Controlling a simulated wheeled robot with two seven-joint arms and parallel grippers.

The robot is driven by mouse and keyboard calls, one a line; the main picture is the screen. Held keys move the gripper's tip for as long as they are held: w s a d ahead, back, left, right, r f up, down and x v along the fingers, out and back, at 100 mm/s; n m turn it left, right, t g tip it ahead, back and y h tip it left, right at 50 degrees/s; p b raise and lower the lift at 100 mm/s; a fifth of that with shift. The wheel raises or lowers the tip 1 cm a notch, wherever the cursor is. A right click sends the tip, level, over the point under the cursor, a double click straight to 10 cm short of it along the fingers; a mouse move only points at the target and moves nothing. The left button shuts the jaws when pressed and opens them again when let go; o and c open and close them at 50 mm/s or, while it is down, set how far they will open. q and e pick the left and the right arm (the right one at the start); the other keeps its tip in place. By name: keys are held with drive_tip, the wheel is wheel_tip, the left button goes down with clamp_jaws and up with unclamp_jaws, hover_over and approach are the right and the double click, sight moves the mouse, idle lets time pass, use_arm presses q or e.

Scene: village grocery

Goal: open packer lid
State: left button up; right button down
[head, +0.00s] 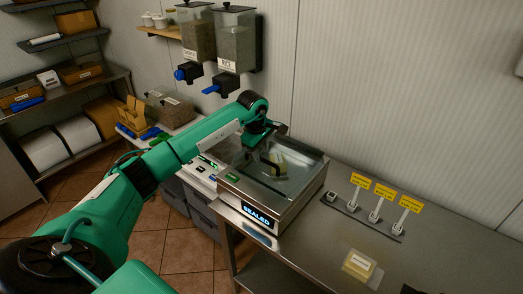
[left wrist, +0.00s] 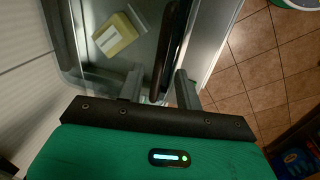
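The packer (head: 262,205) is a steel box on the metal counter, with a lit display reading "SEALED". Its clear lid (head: 298,166) looks down, and a pale yellow pack (left wrist: 115,35) shows through it. The lid has a dark bar handle (head: 272,166), which also shows in the left wrist view (left wrist: 171,45). My left gripper (left wrist: 158,88) is at the handle. Its fingers are apart, one on each side of the near end of the handle; the right finger is close to it, with a gap to the left finger. Contact is not clear.
Another yellow pack (head: 361,265) lies on the counter (head: 310,262) at the front right. A black rack with yellow labels (head: 362,217) stands right of the packer. Two dispensers (head: 232,40) hang on the wall behind. A scale-like device (head: 197,172) adjoins on the left.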

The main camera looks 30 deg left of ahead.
use_arm(q)
drive_tip(key=shift+w+f, duration=0.2)
drive_tip(key=shift+f, duration=0.95)
clamp_jaws()
drive_tip(key=shift+w+r, duration=0.1)
drive_tip(key=shift+r, duration=0.05)
